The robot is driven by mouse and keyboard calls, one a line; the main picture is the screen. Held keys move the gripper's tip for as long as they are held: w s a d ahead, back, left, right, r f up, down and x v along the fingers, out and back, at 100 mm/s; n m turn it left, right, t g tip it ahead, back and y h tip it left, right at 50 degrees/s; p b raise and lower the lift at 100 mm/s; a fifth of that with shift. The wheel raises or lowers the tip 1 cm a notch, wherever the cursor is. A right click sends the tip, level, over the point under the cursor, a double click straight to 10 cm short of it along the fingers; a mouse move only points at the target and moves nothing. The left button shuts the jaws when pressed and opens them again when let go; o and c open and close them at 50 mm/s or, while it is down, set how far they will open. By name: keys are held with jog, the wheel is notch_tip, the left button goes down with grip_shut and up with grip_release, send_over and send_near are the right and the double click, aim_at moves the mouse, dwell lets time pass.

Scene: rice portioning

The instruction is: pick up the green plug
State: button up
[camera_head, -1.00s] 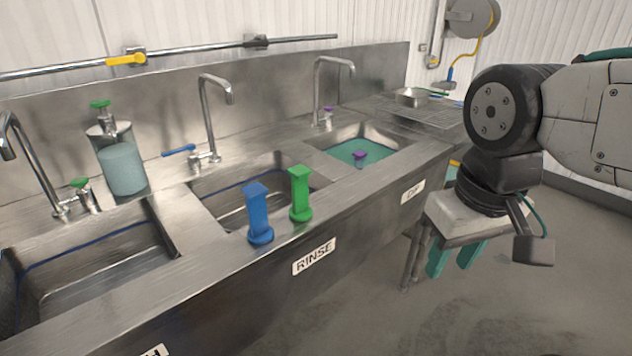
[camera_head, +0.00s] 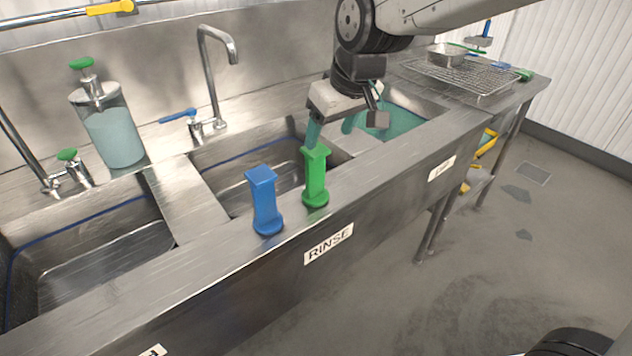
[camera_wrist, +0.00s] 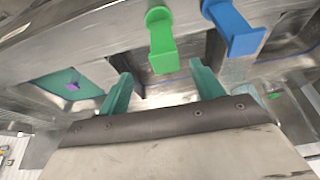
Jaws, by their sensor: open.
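The green plug (camera_head: 315,177) stands upright on the front ledge of the sink unit, above the RINSE label. It also shows in the wrist view (camera_wrist: 161,42), ahead of my gripper and between the lines of its two fingers. My gripper (camera_head: 331,128) is open and empty, with teal fingers, behind and just above the green plug in the head view. In the wrist view my gripper (camera_wrist: 160,88) has a finger on each side, and the plug's near end lies close to the gap. I cannot tell whether a finger touches it.
A blue plug (camera_head: 264,200) stands on the same ledge, left of the green one. The rinse basin (camera_head: 240,200) lies behind them, and a tap (camera_head: 212,80) rises at the back. A soap dispenser (camera_head: 112,130) stands at the left. A wire rack (camera_head: 470,76) is at the right.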

aim_at(317, 150)
jog(key=shift+w+a+f, duration=0.3)
jog(key=shift+a, duration=0.2)
jog(key=shift+w+a+f, duration=0.3)
jog(key=shift+a, duration=0.15)
jog(key=x, duration=0.7)
jog(key=shift+d+f, duration=0.1)
jog(key=shift+d, duration=0.15)
grip_shut()
